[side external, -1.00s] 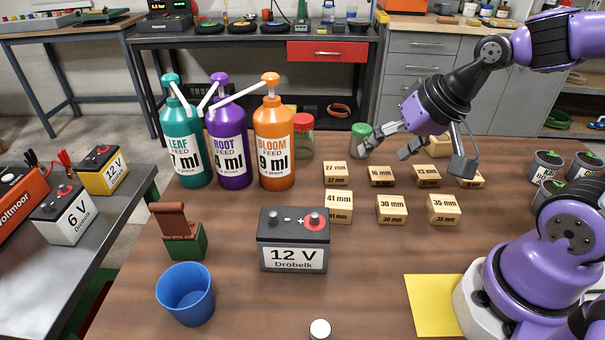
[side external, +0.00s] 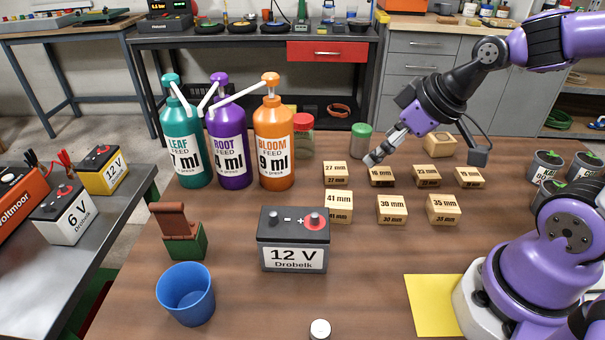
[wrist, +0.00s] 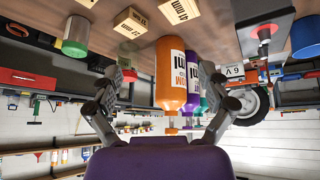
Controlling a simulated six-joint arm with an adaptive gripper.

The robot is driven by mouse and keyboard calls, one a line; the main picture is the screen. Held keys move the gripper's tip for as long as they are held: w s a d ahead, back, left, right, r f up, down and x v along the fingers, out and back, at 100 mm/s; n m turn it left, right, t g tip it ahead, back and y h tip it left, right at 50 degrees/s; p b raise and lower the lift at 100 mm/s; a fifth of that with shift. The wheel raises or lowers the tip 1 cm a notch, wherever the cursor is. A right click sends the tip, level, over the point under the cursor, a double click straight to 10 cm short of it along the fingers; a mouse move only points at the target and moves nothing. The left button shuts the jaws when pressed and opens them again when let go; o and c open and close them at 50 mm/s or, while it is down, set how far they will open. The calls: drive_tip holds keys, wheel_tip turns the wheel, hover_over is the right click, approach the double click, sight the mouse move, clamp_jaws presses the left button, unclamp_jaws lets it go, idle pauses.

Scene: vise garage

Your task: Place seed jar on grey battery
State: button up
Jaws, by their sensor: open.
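Two jars stand at the back of the brown table: a green-lidded jar (side external: 361,142) and a red-lidded jar (side external: 303,142), partly behind the orange bottle. I cannot read which holds seeds. The wrist view shows the green-lidded jar (wrist: 76,38) at upper left and the red lid (wrist: 128,74). The dark grey 12 V battery (side external: 294,245) stands at the front middle, its top clear apart from its terminals; it also shows in the wrist view (wrist: 262,12). My gripper (side external: 425,157) is open and empty, above the wooden blocks and right of the green-lidded jar.
Pump bottles in teal (side external: 187,140), purple (side external: 229,145) and orange (side external: 273,145) stand left of the jars. Several wooden blocks (side external: 391,208) lie below my gripper. A blue cup (side external: 186,294) and a green box (side external: 186,242) stand left of the battery.

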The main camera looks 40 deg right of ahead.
drive_tip(key=w+d+f+t+y, duration=0.1)
drive_tip(key=w+d+f+t, duration=0.1)
drive_tip(key=w+d+f, duration=0.2)
drive_tip(key=m+t+h, duration=0.3)
drive_tip(key=t, duration=0.2)
approach(365, 128)
drive_tip(key=w, duration=0.1)
drive_tip(key=x, duration=1)
drive_tip(key=shift+s+f, duration=0.15)
drive_tip(key=shift+f, duration=0.05)
drive_tip(key=c, duration=1.4)
